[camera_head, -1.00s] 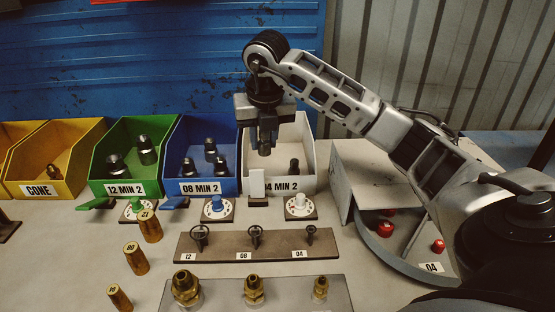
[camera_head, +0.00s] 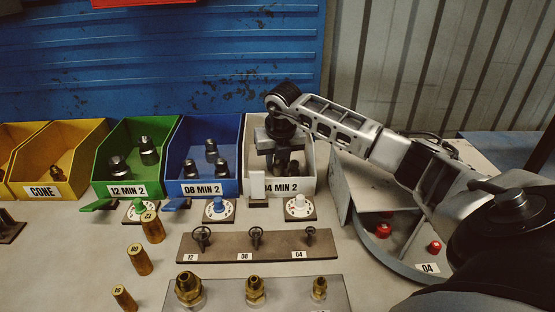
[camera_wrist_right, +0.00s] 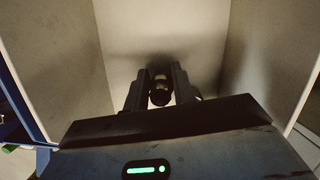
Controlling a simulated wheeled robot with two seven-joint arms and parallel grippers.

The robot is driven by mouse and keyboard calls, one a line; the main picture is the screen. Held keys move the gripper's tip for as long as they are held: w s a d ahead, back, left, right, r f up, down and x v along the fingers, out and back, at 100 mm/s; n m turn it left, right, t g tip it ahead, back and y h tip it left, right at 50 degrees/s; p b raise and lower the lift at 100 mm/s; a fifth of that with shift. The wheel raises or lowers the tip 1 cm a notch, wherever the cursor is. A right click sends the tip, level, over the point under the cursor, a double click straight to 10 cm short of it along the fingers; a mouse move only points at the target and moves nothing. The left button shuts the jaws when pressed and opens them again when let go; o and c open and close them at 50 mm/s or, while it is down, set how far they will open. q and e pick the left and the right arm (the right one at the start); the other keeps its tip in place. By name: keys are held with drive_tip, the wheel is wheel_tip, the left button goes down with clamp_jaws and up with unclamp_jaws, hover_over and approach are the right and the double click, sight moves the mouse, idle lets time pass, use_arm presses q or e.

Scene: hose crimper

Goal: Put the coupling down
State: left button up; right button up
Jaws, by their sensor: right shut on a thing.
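My right gripper (camera_head: 281,163) is down inside the white bin (camera_head: 306,186) labelled 04 MIN 2. In the right wrist view the gripper (camera_wrist_right: 159,92) is shut on the dark coupling (camera_wrist_right: 160,97), which sits between its two fingers. The pale bin walls rise on both sides there. In the head view the coupling is hard to tell apart from the dark fingers, and another dark fitting (camera_head: 293,167) shows close beside them. I cannot tell whether the held coupling touches the bin floor. My left gripper is not in view.
Blue (camera_head: 211,187), green (camera_head: 125,188) and yellow (camera_head: 70,185) bins stand in a row to the left. Dials with knobs (camera_head: 299,206) stand in front. A round tray (camera_head: 376,258) is at right.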

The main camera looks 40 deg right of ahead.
drive_tip(key=shift+f, duration=0.2)
drive_tip(key=o, duration=1)
drive_tip(key=shift+r, duration=0.1)
drive_tip(key=v, duration=1.2)
drive_tip(key=shift+r, duration=0.2)
drive_tip(key=shift+f, duration=0.1)
